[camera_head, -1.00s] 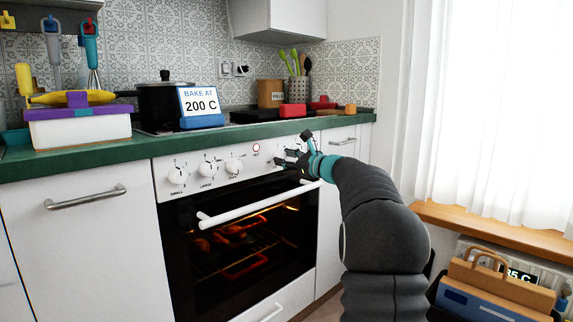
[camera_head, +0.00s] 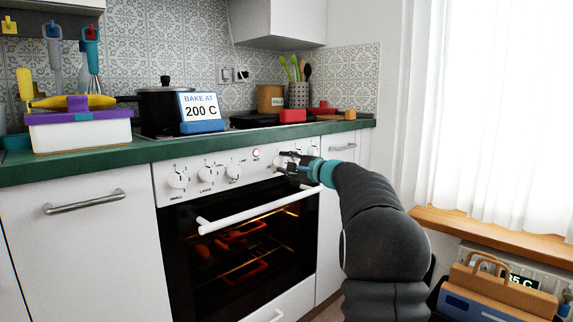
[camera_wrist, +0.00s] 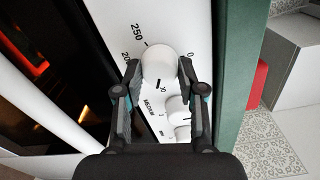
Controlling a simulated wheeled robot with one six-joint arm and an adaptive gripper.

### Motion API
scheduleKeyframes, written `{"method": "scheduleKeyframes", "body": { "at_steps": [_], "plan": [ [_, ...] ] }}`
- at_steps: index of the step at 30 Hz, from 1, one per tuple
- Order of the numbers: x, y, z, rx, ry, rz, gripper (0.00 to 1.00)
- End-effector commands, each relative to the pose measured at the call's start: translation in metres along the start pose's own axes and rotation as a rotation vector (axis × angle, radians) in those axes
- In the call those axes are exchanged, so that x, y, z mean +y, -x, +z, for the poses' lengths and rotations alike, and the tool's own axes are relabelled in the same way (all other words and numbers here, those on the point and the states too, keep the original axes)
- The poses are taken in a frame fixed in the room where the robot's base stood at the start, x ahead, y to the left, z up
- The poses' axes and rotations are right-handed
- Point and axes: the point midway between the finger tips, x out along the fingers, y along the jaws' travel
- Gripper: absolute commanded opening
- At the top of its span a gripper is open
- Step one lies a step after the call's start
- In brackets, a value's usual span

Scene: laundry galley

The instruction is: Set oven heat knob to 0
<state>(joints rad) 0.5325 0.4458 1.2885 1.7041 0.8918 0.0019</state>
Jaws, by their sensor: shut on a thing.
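The oven heat knob (camera_wrist: 160,62) is a round white knob on the white control panel, ringed by printed marks; 250, 200 and 0 can be read in the wrist view. My gripper (camera_wrist: 160,78) has a finger on each side of the knob and is shut on it. A dark line shows at the knob's lower edge, but I cannot tell for sure which mark the pointer is at. In the head view my gripper (camera_head: 289,163) is at the right part of the panel and partly hides the knob. The oven (camera_head: 240,250) is lit inside, its door shut.
Several other white knobs, one of them (camera_head: 177,180), line the panel. The oven door handle (camera_head: 255,211) juts out below my gripper. The green worktop (camera_head: 110,155) edge runs just above. A sign (camera_head: 201,110) reads "BAKE AT 200 C". More knobs lie close beside the fingers.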

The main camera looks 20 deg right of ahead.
Motion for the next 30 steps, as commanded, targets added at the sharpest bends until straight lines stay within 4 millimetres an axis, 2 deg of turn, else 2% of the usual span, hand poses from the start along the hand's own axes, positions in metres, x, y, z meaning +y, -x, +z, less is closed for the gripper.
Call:
{"method": "scheduleKeyframes", "body": {
  "at_steps": [30],
  "plan": [
    [0.0003,-0.0002,-0.0001,0.0,0.963,0.0,0.05]
  ]
}}
